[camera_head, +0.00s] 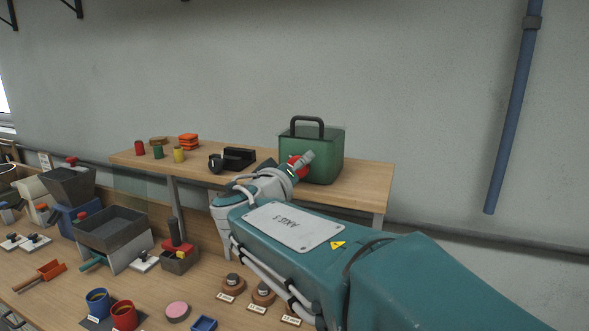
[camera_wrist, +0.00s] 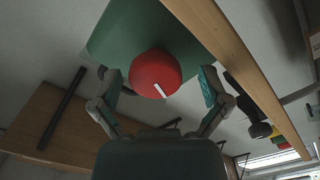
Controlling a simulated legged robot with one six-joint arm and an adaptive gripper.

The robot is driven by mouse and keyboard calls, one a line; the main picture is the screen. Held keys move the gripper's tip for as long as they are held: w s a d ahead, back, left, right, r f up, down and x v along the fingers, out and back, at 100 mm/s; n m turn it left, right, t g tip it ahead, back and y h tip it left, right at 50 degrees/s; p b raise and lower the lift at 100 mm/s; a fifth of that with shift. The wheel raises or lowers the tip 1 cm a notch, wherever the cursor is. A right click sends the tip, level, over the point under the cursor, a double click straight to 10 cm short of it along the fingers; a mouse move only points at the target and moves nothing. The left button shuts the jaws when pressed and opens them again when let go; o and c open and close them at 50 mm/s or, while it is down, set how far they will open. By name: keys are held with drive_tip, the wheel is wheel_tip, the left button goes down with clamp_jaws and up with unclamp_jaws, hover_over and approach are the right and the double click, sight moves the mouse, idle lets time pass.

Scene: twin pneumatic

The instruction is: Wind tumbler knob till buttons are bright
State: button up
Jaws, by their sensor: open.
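A green box (camera_head: 325,160) with a dark carrying handle stands on the far wooden table. A red round knob (camera_head: 296,164) sits on its side facing my arm, partly hidden by my gripper. In the wrist view the knob (camera_wrist: 154,72) carries a white line pointing down and slightly right, with the green box face (camera_wrist: 125,28) behind it. My gripper (camera_head: 288,165) is close to the knob. In the wrist view its two fingers (camera_wrist: 160,92) are spread on either side of the knob, with visible gaps. I cannot make out any lit buttons.
On the far table (camera_head: 355,185), a black device (camera_head: 238,158), orange stacked pieces (camera_head: 188,141) and small red, green and yellow cans (camera_head: 178,154) stand left of the box. The near bench holds bins (camera_head: 112,230), mugs (camera_head: 124,314) and labelled round pieces. The wall is behind.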

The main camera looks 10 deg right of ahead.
drive_tip(key=v, duration=1.2)
drive_tip(key=shift+w+f, duration=0.1)
drive_tip(key=shift+w, duration=0.05)
drive_tip(key=w+d+n, duration=0.2)
drive_tip(key=w+n, duration=0.1)
drive_tip(key=n, duration=0.6)
drive_tip(key=w+d+n, duration=0.3)
drive_tip(key=n, duration=0.6)
drive_tip(key=w+d+n, duration=0.2)
drive_tip(key=w+n, duration=0.1)
drive_tip(key=n, duration=0.6)
drive_tip(key=shift+w+d, duration=0.25)
drive_tip(key=c, duration=1.1)
